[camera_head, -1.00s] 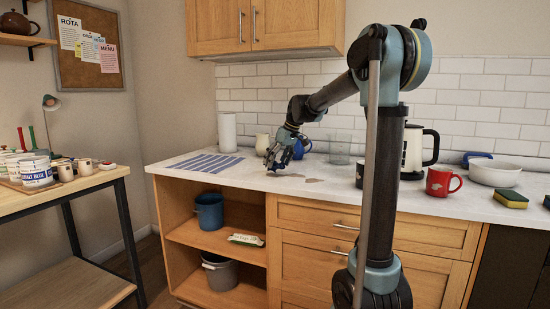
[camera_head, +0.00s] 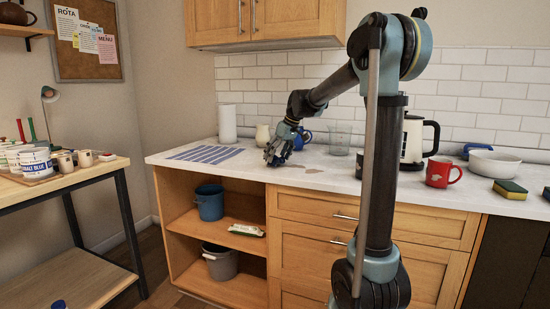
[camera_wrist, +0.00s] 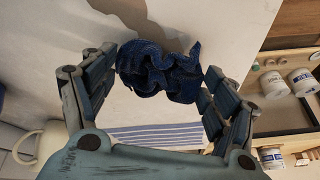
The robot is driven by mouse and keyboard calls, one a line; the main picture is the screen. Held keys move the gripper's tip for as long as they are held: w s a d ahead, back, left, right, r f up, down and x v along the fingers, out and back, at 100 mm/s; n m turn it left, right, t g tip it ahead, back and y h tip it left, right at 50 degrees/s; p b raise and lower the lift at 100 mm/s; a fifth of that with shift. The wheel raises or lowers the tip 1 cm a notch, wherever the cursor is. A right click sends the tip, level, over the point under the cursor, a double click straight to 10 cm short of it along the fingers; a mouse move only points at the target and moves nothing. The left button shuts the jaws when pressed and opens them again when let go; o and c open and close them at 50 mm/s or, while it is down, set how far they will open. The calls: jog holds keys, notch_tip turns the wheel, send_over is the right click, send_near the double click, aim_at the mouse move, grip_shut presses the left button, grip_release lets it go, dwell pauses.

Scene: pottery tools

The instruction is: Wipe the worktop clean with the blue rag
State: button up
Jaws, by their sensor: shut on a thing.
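The blue rag (camera_wrist: 160,72) is crumpled between the fingers of my gripper (camera_wrist: 163,75) in the wrist view. My gripper is shut on it, low over the worktop or touching it; I cannot tell which. The white worktop (camera_head: 330,182) runs along the tiled wall. My gripper (camera_head: 272,160) is over its left part in the head view, where the rag is hard to make out. A brownish stain (camera_head: 312,173) lies on the worktop right of my gripper. Another brownish patch (camera_wrist: 115,6) shows at the top of the wrist view.
A striped blue cloth (camera_head: 205,154) lies flat left of my gripper. A cream jug (camera_head: 262,134), blue mug (camera_head: 303,138) and clear glass container (camera_head: 340,140) stand behind. A side table (camera_head: 75,186) holds pots.

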jog(key=shift+f, duration=0.45)
dwell(0.3)
jog(key=shift+w+a, duration=0.25)
jog(key=shift+a, duration=1.05)
jog(key=shift+d, duration=0.1)
jog(key=shift+s+d, duration=0.35)
jog(key=shift+d, duration=0.6)
jog(key=shift+s+d, duration=0.3)
jog(key=shift+d, duration=0.6)
jog(key=shift+s+d, duration=0.35)
jog(key=shift+d, duration=0.6)
